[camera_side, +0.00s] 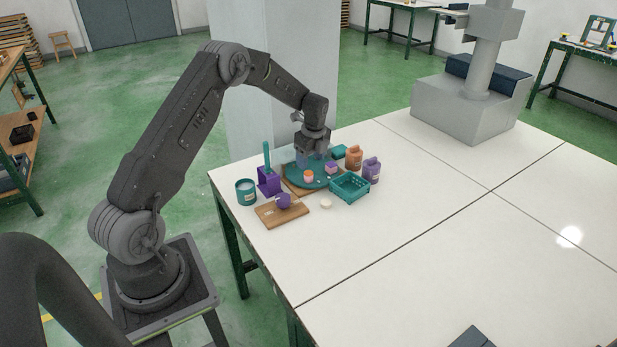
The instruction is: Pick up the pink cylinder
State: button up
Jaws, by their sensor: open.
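My gripper (312,155) is open and points down over the back of a round teal tray (293,182) near the table's far left corner. A small orange-and-pink piece (308,176) stands on the tray, just in front of and below my gripper. A small purple-pink piece (331,167) stands to its right. Both are too small to tell for certain which is the pink cylinder. I cannot tell whether anything is between the fingers, as the area beneath them is partly hidden.
Around the tray are a teal basket (350,187), an orange bottle (354,158), a purple bottle (372,170), a purple holder (269,181) with a tall green piece, a teal cup (246,192) and a wooden board (270,216) with a purple object (283,200). The white table's front and right are mostly clear.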

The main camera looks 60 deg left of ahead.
aim_at(309, 173)
jog(key=shift+s+a+f, duration=0.1)
jog(key=shift+a+f, duration=0.05)
jog(key=shift+f, duration=1.4)
jog(key=shift+s+a+f, duration=0.1)
jog(key=shift+f, duration=1.45)
jog(key=c, duration=1)
